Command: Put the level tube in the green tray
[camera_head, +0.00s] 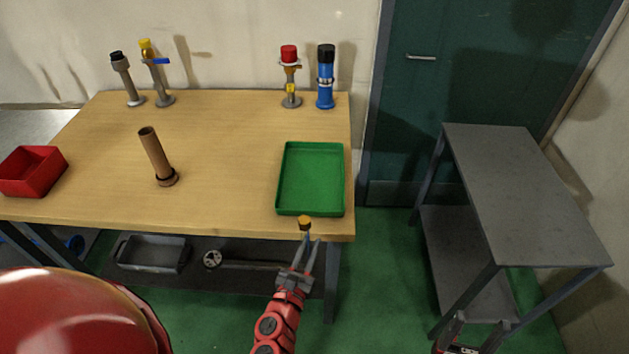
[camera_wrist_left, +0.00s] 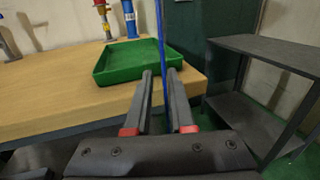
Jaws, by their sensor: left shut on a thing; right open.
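The level tube (camera_head: 304,222) shows in the head view as a small orange-brown cap with a bit of blue below it. In the left wrist view it is a thin upright blue rod (camera_wrist_left: 160,45) between the fingertips. My left gripper (camera_head: 308,242) is shut on it, just in front of the table's front edge. The tube's lower part is hidden. The green tray (camera_head: 281,185) lies empty on the table's right side, just beyond the tube. It also shows in the left wrist view (camera_wrist_left: 120,72). My right gripper (camera_head: 474,327) is open and empty at the lower right.
A brown cylinder on a base (camera_head: 155,155) stands mid-table, with a red bin (camera_head: 32,170) at the left. Several valve-like fittings stand along the back, including a blue one (camera_head: 325,85). A grey shelf table (camera_head: 525,200) stands right. The table between cylinder and tray is clear.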

